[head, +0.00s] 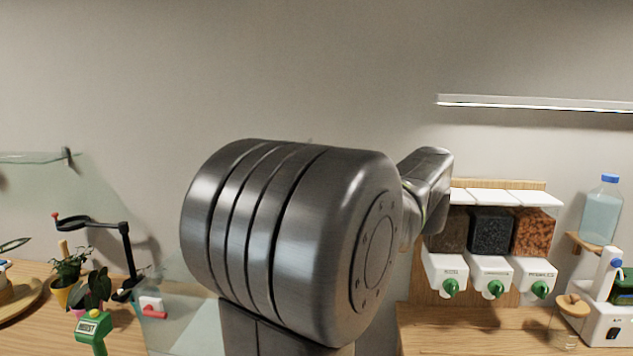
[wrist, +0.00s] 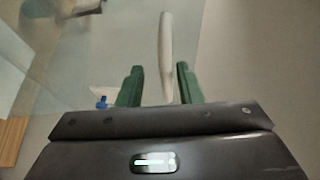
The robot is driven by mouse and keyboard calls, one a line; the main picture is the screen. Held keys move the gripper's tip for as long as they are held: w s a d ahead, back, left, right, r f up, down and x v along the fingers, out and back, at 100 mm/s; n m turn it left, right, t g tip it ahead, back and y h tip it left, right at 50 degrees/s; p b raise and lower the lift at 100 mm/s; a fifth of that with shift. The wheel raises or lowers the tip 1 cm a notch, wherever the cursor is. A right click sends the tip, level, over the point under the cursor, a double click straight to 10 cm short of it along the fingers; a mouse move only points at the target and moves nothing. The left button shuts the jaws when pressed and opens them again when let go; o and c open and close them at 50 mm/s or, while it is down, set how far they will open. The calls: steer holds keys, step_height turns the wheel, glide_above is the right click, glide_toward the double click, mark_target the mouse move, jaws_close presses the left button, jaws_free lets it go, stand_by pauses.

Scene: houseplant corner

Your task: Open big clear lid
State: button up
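My gripper (wrist: 159,78) shows in the wrist view with its two green fingers apart. A pale, slim upright bar (wrist: 166,45), which looks like a handle, stands between the fingers, closer to the right one. I see a gap on its left; contact on its right I cannot tell. A clear, pale panel (wrist: 60,62) lies to the left in the wrist view and may be part of the big clear lid. In the head view a clear panel (head: 190,318) shows low behind my arm, mostly hidden. My gripper is hidden there by my own arm.
In the head view, potted plants (head: 70,280), a black stand (head: 127,255) and a green moisture meter (head: 93,328) are at the left. Dispensers (head: 490,270) with green knobs, a water bottle (head: 602,210) and a white machine (head: 603,315) are at the right.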

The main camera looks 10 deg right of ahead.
steer(key=b+v, duration=0.2)
steer(key=v, duration=1.2)
steer(key=shift+w+a, duration=0.15)
steer(key=shift+a, duration=0.05)
steer(key=p+x, duration=0.2)
steer(key=x, duration=1.1)
steer(key=shift+w+a+r, duration=0.2)
